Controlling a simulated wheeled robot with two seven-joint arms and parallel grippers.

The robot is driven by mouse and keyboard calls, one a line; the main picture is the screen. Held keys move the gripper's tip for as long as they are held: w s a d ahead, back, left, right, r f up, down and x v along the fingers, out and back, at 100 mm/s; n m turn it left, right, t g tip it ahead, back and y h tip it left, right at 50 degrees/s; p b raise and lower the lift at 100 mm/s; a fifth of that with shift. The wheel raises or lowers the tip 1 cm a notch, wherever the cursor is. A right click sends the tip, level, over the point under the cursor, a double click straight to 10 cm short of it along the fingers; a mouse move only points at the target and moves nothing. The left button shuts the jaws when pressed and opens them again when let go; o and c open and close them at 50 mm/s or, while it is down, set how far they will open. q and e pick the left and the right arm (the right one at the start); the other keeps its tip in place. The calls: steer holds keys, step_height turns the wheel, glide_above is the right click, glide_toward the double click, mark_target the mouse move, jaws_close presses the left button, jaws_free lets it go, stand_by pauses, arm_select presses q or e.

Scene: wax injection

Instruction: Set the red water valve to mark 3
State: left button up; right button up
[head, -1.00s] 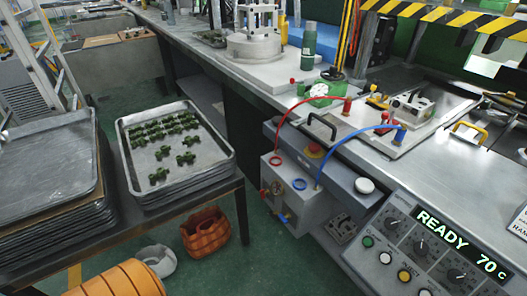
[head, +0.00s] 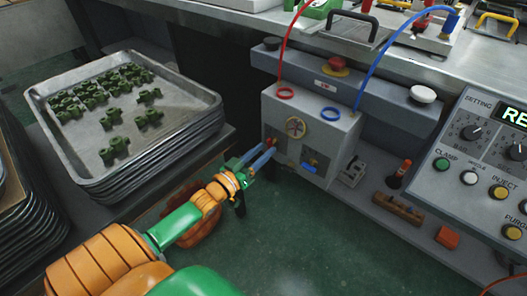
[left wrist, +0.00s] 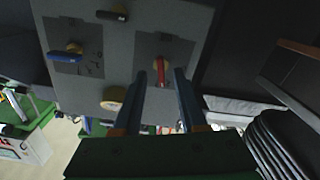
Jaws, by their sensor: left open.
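The grey valve box (head: 325,125) hangs below the bench. My left gripper (head: 269,147) reaches the left part of its front in the head view, open, its two blue fingers pointing at the box. In the left wrist view the red valve lever (left wrist: 161,70) on a dark plate lies between the open fingertips (left wrist: 161,75), not clasped. In the head view the fingers mostly cover the red valve. The blue valve lever (head: 310,167) also shows in the left wrist view (left wrist: 64,57). The marks around the red valve are not legible. My right gripper is out of view.
A round dial (head: 296,127) sits on the box front between the valves. Red hose (head: 284,62) and blue hose (head: 366,75) run up from the box top. A metal tray (head: 180,128) of green parts stands left. The control panel (head: 462,140) is right.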

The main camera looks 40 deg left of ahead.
arm_select(q)
steer(key=shift+w, duration=0.65)
jaws_close()
steer(key=shift+r+m+p, duration=0.2)
steer(key=shift+m+p, duration=0.55)
steer(key=shift+m, duration=0.05)
steer(key=shift+f+m, duration=0.1)
steer(key=shift+m, duration=0.5)
steer(key=shift+f+m, duration=0.15)
steer(key=shift+m, duration=0.15)
jaws_free()
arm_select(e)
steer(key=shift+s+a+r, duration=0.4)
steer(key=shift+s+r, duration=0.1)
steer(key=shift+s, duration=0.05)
